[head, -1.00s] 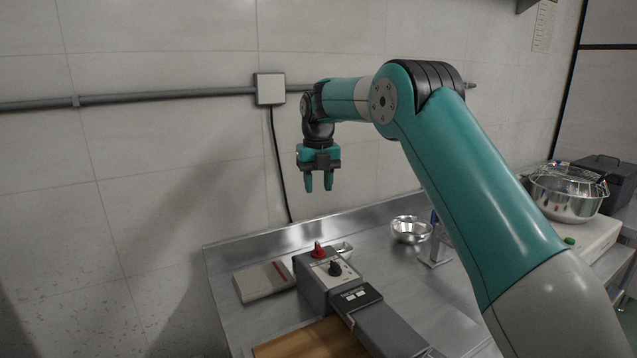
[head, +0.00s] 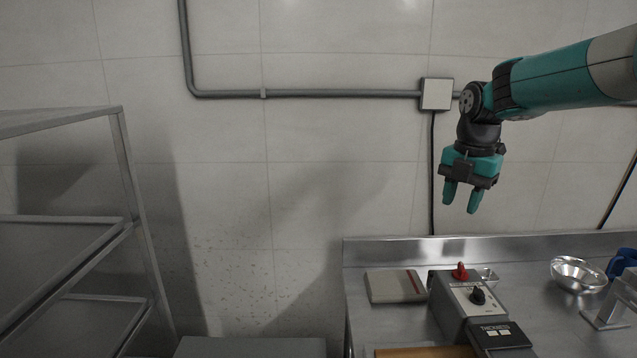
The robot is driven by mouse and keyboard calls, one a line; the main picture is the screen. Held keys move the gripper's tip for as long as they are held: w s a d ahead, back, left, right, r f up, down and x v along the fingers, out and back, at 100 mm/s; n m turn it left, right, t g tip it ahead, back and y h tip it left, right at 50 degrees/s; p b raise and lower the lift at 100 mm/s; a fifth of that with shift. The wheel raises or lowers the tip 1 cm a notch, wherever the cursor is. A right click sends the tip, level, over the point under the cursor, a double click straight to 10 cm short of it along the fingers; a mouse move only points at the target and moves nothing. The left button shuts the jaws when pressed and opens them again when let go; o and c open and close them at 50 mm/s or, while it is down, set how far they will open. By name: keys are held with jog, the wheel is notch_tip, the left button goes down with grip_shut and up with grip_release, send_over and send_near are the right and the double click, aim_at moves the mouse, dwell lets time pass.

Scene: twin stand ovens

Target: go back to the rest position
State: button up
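My gripper (head: 461,197) hangs at the right of the head view, fingers pointing down. Its two teal fingers are apart, with nothing between them. It is in the air in front of the tiled wall, above the steel counter (head: 393,338). My arm reaches in from the right edge.
Under my gripper stand a grey machine (head: 457,308) with a red knob and a black knob, and a flat pale box (head: 395,286). A metal bowl (head: 577,274) and a blue object (head: 622,262) are at the right. A metal rack (head: 133,190) stands at the left.

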jog(key=s+a+f+m+y, duration=0.1)
jog(key=s+a+m, duration=0.3)
jog(key=s, duration=0.7)
jog(key=s+a+m+y, duration=0.1)
jog(key=s+a+m, duration=0.4)
jog(key=s+m, duration=0.4)
jog(key=s+a+f+m+y, duration=0.1)
jog(key=s+a+m, duration=0.3)
jog(key=s, duration=0.9)
jog(key=shift+a+f+m+g+y, duration=0.15)
jog(key=shift+f+m+g+y, duration=0.2)
jog(key=shift+m, duration=0.85)
jog(key=shift+s, duration=0.1)
